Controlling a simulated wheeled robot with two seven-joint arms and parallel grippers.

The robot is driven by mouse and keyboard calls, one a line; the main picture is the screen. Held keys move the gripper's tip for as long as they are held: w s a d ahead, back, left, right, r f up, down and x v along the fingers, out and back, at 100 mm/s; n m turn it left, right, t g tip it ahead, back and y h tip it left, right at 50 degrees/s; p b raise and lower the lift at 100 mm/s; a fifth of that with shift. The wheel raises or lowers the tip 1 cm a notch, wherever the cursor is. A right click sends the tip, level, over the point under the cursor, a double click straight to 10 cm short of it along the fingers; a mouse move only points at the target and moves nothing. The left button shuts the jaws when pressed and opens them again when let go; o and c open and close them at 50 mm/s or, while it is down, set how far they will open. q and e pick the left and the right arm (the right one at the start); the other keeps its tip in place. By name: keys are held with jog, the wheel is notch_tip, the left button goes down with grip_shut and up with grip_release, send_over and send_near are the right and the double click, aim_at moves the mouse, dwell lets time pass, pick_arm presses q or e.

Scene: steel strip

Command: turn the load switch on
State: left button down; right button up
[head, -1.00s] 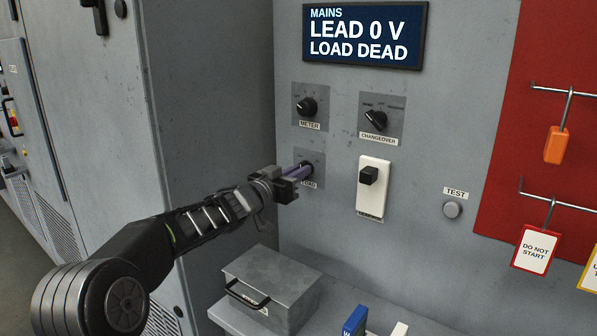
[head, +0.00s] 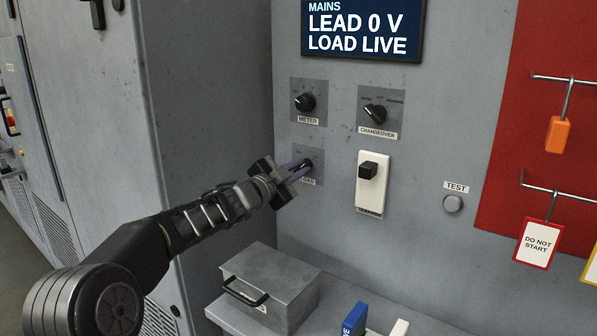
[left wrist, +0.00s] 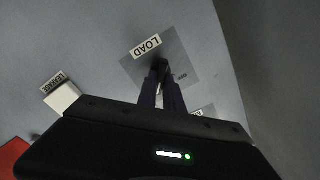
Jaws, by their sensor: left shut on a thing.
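The load switch (head: 308,162) is a dark knob on a grey plate on the panel, labelled LOAD; my gripper partly covers it. My left gripper (head: 301,168) is shut on the knob, with its body tilted. In the left wrist view the two fingers (left wrist: 161,88) reach up to the knob, just under the LOAD label (left wrist: 146,46). The display (head: 362,29) at the top reads LEAD 0 V, LOAD LIVE. My right gripper is not in view.
Above are the METER knob (head: 305,102) and the CHANGEOVER knob (head: 376,112). A white plate with a black block (head: 369,172) is to the right, then the TEST button (head: 453,204). A grey metal box (head: 270,285) stands on the shelf below. Tags hang on a red board (head: 495,190).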

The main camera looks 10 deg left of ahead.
pick_arm(q)
jog(key=shift+m, duration=0.3)
jog(key=c, duration=1.5)
grip_release()
jog(key=shift+s, duration=0.1)
jog(key=shift+s+a, duration=0.2)
jog(key=shift+s, duration=0.1)
jog(key=b+v, duration=0.2)
jog(key=v, duration=0.5)
jog(key=shift+d, duration=0.15)
